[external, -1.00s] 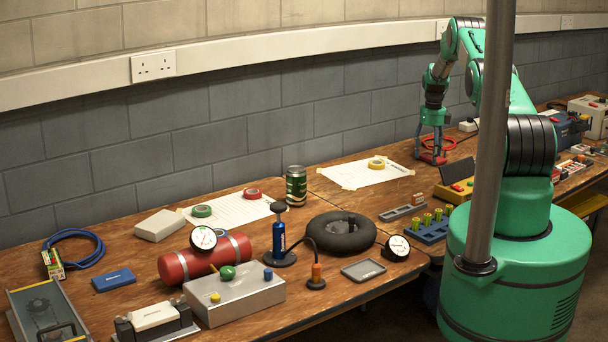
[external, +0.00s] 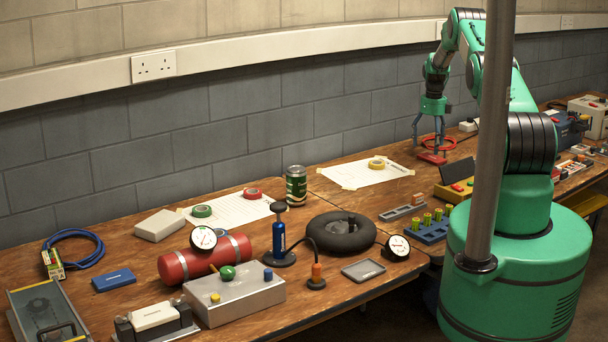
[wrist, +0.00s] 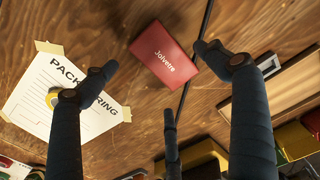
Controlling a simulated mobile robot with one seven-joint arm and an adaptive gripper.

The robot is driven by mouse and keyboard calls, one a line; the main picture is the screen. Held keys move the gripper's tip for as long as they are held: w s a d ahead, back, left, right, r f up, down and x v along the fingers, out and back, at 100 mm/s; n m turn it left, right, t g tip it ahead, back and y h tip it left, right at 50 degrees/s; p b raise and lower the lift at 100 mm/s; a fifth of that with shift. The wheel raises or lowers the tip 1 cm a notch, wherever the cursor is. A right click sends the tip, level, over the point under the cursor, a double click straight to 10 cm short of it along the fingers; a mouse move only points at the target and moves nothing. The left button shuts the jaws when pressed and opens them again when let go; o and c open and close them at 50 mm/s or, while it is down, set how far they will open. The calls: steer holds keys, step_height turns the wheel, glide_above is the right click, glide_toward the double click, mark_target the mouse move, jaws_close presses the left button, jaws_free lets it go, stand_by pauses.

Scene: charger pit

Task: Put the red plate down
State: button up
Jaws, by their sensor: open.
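The red plate (wrist: 165,55) carries white lettering and lies flat on the wooden table, beside the dark seam between two boards. It shows in the external view as a small red piece (external: 432,158) under my gripper (external: 430,138). In the wrist view my gripper (wrist: 155,72) has its dark fingers spread wide and empty. The fingers are apart from the plate, which lies beyond them and between the two upper fingertips.
A taped paper sheet (wrist: 65,95) with yellow tape (external: 376,163) lies left of the plate. A red coil (external: 440,141) is close behind it. A yellow box with a dark raised lid (external: 452,190) stands to the front right. Bare wood surrounds the plate.

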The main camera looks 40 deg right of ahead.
mark_target(430, 158)
step_height(430, 158, up, 8)
steer(key=shift+p, duration=0.4)
stand_by(0.3)
